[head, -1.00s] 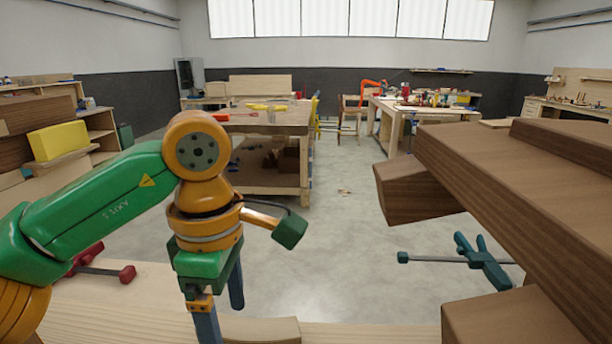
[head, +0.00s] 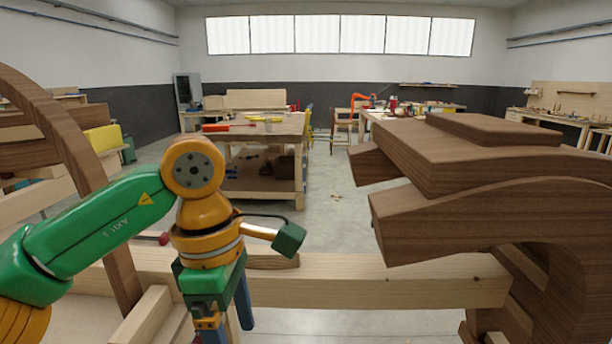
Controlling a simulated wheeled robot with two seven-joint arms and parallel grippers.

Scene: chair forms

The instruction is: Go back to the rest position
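My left arm, green and orange, comes in from the left in the head view. Its gripper (head: 226,318) points down at the bottom, left of centre. Its two blue fingers stand apart, and the lower ends are partly cut off by the picture edge. I see nothing held between them, though pale wood shows close behind. My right arm and gripper are not in view.
A large dark brown wooden form (head: 470,215) fills the right side. A curved brown wooden piece (head: 62,120) rises at the left, close to my arm. A pale beam (head: 380,281) crosses the front. A workbench (head: 262,130) stands beyond, with open grey floor (head: 335,225) around it.

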